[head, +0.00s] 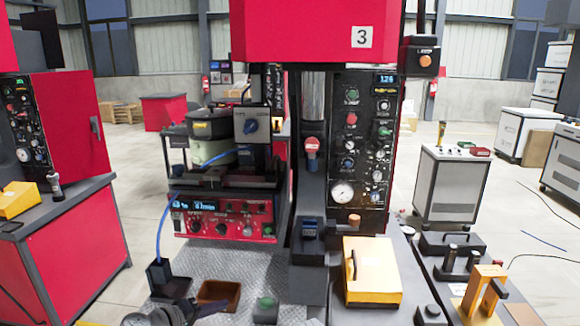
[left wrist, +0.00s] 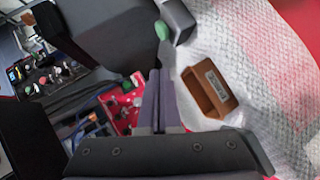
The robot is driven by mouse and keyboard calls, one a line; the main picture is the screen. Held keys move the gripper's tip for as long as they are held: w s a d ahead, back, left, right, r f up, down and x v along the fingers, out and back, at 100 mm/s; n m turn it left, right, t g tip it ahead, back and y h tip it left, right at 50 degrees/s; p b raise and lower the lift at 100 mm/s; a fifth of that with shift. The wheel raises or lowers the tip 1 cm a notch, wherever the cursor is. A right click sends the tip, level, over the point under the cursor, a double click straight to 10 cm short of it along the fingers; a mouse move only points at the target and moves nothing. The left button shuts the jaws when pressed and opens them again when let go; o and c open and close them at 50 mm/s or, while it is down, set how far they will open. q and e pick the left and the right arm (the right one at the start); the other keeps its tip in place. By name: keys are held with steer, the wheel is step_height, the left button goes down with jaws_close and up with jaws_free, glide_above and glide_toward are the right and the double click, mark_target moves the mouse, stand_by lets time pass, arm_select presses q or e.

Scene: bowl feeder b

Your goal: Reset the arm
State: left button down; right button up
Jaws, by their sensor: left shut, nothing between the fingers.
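My left gripper (head: 212,308) is low at the bottom edge of the head view, in front of the brown tray. In the left wrist view its two dark fingers (left wrist: 158,80) are together, with nothing between them. The brown open tray (head: 218,294) lies on the metal plate and also shows in the left wrist view (left wrist: 210,90), right of the fingers and apart from them. Most of my left arm is cut off by the frame. My right gripper is in neither view.
A green button on a dark block (head: 265,304) stands right of the tray. A red machine marked 3 (head: 315,32) rises behind, with a control panel (head: 361,140). A yellow box with a handle (head: 371,271) is at right. The patterned metal plate (head: 245,262) has bare room.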

arm_select(q)
steer(key=s+d+f+m+g+y+p, duration=0.1)
steer(key=s+d+f+m+g+p, duration=0.1)
steer(key=s+d+f+m+g, duration=0.3)
steer(key=s+d+m+g+y+p, duration=0.1)
steer(key=s+d+g, duration=0.15)
steer(key=d, duration=0.45)
steer(key=s+m+g+y+p, duration=0.3)
steer(key=s+m+y, duration=0.1)
steer(key=s+y, duration=0.3)
steer(key=shift+s+d+f+y+p, duration=0.15)
steer(key=shift+s+d+y+p, duration=0.2)
steer(key=shift+s, duration=0.45)
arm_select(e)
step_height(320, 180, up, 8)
arm_select(q)
steer(key=shift+a, duration=0.1)
